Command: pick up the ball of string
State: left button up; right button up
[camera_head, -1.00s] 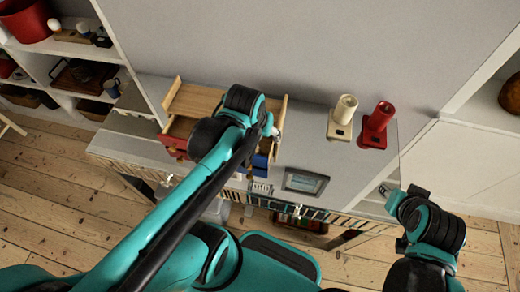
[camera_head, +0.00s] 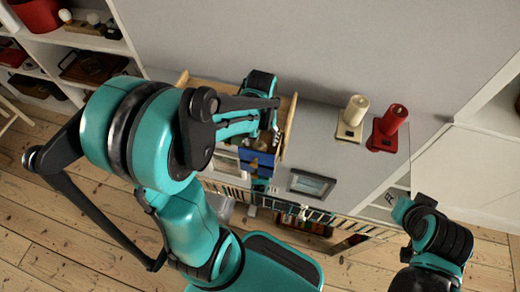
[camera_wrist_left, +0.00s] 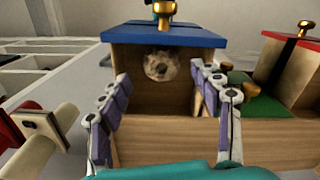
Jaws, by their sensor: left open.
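The ball of string (camera_wrist_left: 160,66) is a pale, rough ball with a dark centre. In the left wrist view it sits in the opening of a wooden compartment (camera_wrist_left: 160,130) under a blue top (camera_wrist_left: 165,38). My left gripper (camera_wrist_left: 160,78) has its two fingers apart, one on each side of the opening, with nothing between them; the ball is farther in. In the head view my left gripper (camera_head: 274,140) is over the wooden box by the blue parts (camera_head: 257,163), partly hidden by my arm. I cannot make out the ball there.
A framed picture (camera_head: 312,185) lies at the front of the grey top. Brass knobs (camera_wrist_left: 165,10) stick out from the box. A wall is behind; shelves (camera_head: 70,42) stand left.

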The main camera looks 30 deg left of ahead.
aim_at(260, 145)
pick_arm(q)
jog(key=f+b, duration=0.1)
jog(key=f, duration=0.1)
jog(key=f+b, duration=0.1)
jog(key=f, duration=0.1)
jog(key=shift+w+a+f, duration=0.1)
jog(key=shift+a+f, duration=0.1)
jog(key=shift+r, duration=0.15)
jog(key=shift+c, duration=0.6)
jog(key=c, duration=1.1)
jog(key=shift+r, duration=0.1)
